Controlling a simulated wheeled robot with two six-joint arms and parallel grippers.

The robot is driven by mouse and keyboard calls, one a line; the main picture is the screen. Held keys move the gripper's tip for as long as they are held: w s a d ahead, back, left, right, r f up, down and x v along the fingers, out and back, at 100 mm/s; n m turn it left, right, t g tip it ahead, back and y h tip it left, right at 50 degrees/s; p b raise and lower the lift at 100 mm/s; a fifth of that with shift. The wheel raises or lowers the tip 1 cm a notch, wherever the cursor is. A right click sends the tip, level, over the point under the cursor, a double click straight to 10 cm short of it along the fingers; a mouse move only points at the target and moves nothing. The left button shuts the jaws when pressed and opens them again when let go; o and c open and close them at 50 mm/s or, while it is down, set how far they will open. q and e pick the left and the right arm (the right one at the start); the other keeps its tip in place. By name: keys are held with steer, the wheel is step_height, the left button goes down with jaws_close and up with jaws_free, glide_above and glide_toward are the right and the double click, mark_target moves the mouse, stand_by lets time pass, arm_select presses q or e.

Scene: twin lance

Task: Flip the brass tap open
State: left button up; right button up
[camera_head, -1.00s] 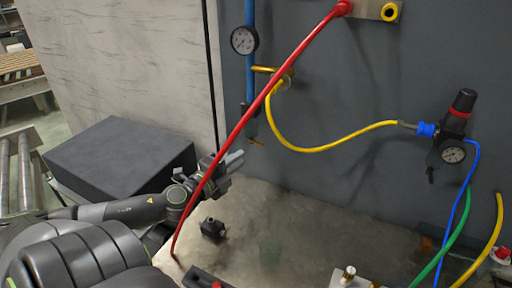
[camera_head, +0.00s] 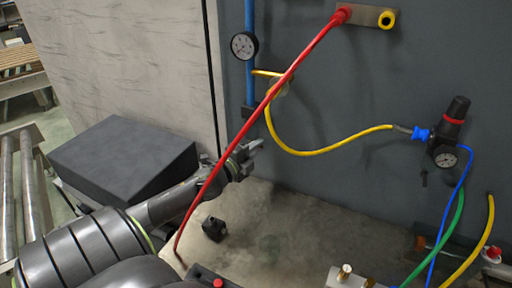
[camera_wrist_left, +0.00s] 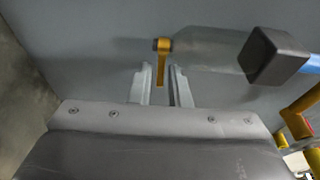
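The brass tap's yellow lever (camera_wrist_left: 161,66) shows in the left wrist view, with its pivot at the top and its free end pointing down the picture. My left gripper (camera_wrist_left: 161,85) is open there, with one pale finger on each side of the lever's free end and small gaps visible. In the head view my left gripper (camera_head: 252,152) is at the lower end of the blue pipe (camera_head: 249,78), close to the grey panel. My right gripper is not in view.
A red hose (camera_head: 260,110) runs diagonally in front of my left arm. A yellow hose (camera_head: 310,151) loops to a regulator (camera_head: 449,135) at right. A pressure gauge (camera_head: 243,45) sits above. A small black block (camera_head: 214,228) stands on the bench (camera_head: 275,225).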

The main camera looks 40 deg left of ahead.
arm_select(q)
steer(key=shift+c, duration=0.5)
jaws_close()
steer(key=shift+w+d+n+g+y+p, duration=0.15)
steer(key=shift+n+y+p, duration=0.1)
steer(key=shift+n+y, duration=0.4)
steer(key=shift+w+a+n+g+y+p, duration=0.15)
steer(key=shift+n+g+y+p, duration=0.15)
steer(key=shift+y, duration=0.6)
steer(key=shift+w+d+n+g+y+p, duration=0.1)
steer(key=shift+w+n+y+p, duration=0.1)
steer(key=shift+n+y, duration=0.45)
steer(key=shift+s, duration=0.1)
steer(key=shift+o, duration=0.5)
jaws_free()
